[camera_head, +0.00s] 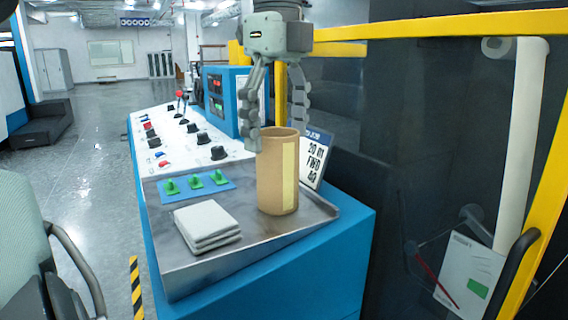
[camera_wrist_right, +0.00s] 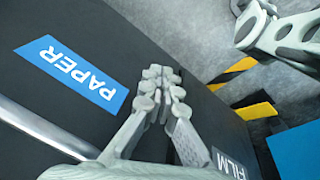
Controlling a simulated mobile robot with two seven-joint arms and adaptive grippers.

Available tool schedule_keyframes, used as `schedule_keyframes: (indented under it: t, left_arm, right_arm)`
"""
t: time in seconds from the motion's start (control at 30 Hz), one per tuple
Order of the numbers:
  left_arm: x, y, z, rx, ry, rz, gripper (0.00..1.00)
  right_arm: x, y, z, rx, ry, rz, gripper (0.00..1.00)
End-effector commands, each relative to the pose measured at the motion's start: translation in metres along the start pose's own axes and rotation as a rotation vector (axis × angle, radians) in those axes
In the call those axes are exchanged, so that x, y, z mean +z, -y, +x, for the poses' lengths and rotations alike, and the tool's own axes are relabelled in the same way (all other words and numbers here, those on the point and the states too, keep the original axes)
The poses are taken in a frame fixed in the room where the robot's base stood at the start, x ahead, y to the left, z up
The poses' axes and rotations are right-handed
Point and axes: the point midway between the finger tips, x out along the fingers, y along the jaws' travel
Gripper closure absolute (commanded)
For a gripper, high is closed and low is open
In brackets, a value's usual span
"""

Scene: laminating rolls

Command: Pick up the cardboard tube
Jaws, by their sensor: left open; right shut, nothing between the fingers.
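The cardboard tube (camera_head: 268,185) stands upright on the metal tray of the blue console in the head view, with a paler strip down its side. My left gripper (camera_head: 276,135) is open, pointing down from above. Its left finger is beside the tube's upper left edge, and its right finger reaches down at the tube's upper right, its tip partly hidden. Whether either finger touches the tube I cannot tell. My right gripper (camera_wrist_right: 163,85) is shut and empty in the right wrist view, over a dark surface with a blue PAPER label (camera_wrist_right: 72,74); it is not in the head view.
On the metal tray (camera_head: 185,272) are a stack of white pads (camera_head: 207,222) and a blue mat with green pieces (camera_head: 195,183). A numbered sign (camera_head: 315,162) stands close behind the tube. A control panel (camera_head: 172,135) lies beyond. Yellow rails (camera_head: 440,24) and dark panels are at right.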

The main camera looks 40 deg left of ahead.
Motion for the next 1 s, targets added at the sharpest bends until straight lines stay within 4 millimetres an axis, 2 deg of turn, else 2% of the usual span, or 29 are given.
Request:
schedule_keyframes:
  t: [0.4, 0.7, 1.0]
  left_arm:
    - [0.000, 0.000, 0.055, -0.001, -0.003, -0.001, 0.20]
    - [0.000, 0.001, 0.060, -0.004, -0.003, -0.003, 0.20]
    - [0.000, 0.001, 0.060, -0.004, -0.003, -0.002, 0.58]
  right_arm:
    - [0.001, 0.000, 0.000, -0.001, 0.002, 0.002, 1.00]
    - [0.001, 0.000, 0.000, -0.001, 0.001, 0.002, 1.00]
    - [0.001, 0.000, 0.000, -0.001, 0.001, 0.002, 1.00]
